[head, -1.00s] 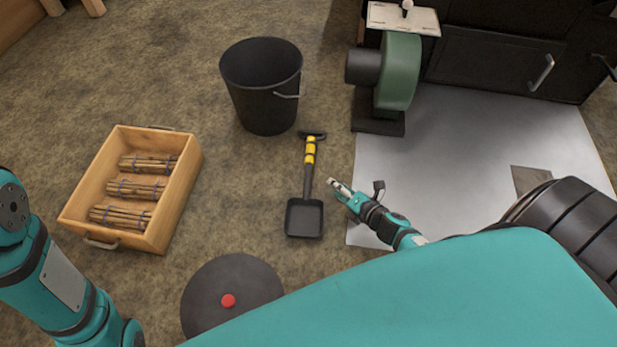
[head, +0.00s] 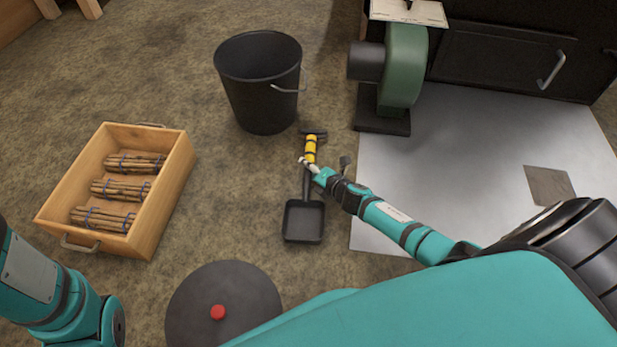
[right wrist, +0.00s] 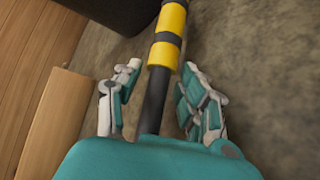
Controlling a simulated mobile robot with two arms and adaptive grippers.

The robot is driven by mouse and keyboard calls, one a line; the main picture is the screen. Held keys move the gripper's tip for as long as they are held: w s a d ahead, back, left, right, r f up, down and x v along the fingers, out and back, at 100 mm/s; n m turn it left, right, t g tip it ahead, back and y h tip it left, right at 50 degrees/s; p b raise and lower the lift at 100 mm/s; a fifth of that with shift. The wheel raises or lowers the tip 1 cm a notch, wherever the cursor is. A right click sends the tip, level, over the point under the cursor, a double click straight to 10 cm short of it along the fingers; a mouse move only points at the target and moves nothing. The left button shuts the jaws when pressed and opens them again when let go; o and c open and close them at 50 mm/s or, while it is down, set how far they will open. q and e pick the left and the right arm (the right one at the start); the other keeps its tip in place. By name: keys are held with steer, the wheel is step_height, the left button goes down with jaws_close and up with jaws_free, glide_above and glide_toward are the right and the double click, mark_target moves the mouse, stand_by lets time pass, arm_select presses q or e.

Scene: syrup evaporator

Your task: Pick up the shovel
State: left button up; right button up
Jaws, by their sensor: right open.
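The shovel (head: 303,221) lies on the floor with its black pan toward me and its handle pointing away. Its grip is yellow with black bands (head: 311,149). My right gripper (head: 308,168) is over the shaft just below the yellow grip. In the right wrist view the shovel's shaft (right wrist: 154,102) runs between the two open fingers of my right gripper (right wrist: 155,95), with visible gaps on both sides. Of my left arm, only links show at the lower left of the head view; its gripper is out of frame.
A black bucket (head: 262,112) stands just beyond the shovel. A wooden crate (head: 160,222) with stick bundles is at left. A dark disc with a red knob (head: 218,312) lies nearer me. A green blower (head: 404,65) stands at the metal floor sheet (head: 450,165).

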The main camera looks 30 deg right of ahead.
steer(key=shift+w, duration=0.15)
jaws_close()
steer(key=shift+r, duration=0.1)
